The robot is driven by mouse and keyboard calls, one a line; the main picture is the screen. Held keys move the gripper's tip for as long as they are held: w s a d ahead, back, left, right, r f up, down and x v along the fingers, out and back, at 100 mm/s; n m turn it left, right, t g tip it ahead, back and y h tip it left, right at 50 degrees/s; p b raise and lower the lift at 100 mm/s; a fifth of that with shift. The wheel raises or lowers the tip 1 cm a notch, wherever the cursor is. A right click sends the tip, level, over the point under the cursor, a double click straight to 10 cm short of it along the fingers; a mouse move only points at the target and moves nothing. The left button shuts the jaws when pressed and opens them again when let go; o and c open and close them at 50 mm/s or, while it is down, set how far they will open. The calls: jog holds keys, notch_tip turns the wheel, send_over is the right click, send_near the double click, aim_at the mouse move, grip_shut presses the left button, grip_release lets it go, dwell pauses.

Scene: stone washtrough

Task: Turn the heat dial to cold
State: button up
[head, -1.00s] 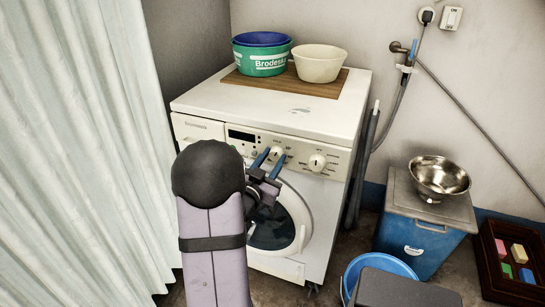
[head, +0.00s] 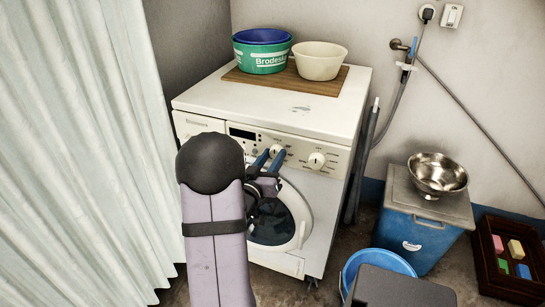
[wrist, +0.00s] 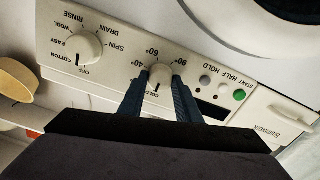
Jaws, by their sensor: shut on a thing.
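In the head view, the fingers reach the heat dial (head: 276,149) from the front, and my arm hides part of the machine.
A green button (wrist: 239,95) sits on the panel's other side. Tubs (head: 262,62) and a cream bowl (head: 319,68) stand on the washing machine (head: 270,105). A blue box (head: 415,240) with a steel bowl (head: 438,174) is at right.

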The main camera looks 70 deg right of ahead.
jog(key=shift+f, duration=0.15)
jog(key=o, duration=1.1)
jog(key=shift+c, duration=0.2)
jog(key=shift+a, duration=0.15)
jog(key=a, duration=0.7)
